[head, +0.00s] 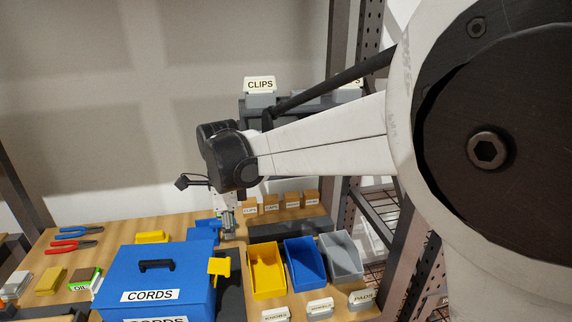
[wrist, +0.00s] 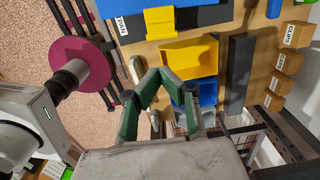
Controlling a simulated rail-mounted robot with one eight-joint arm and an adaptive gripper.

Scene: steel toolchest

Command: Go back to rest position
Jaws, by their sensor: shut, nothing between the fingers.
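My gripper (head: 228,230) hangs from my arm over the back part of the wooden workbench, right of the blue CORDS toolchest (head: 185,280). It points down. In the wrist view my gripper (wrist: 156,76) shows its green-lined fingers brought together at the tips with nothing between them. The closed fingers appear in front of the yellow bin (wrist: 188,56) and the blue bin (wrist: 207,92). How high the fingertips are above the bench is hard to tell.
Yellow (head: 266,272), blue (head: 304,266) and grey (head: 343,258) bins stand right of the toolchest. Several small brown boxes (head: 270,204) line the back. Red and blue pliers (head: 72,244) lie at left. A metal rack upright (head: 410,255) stands at right.

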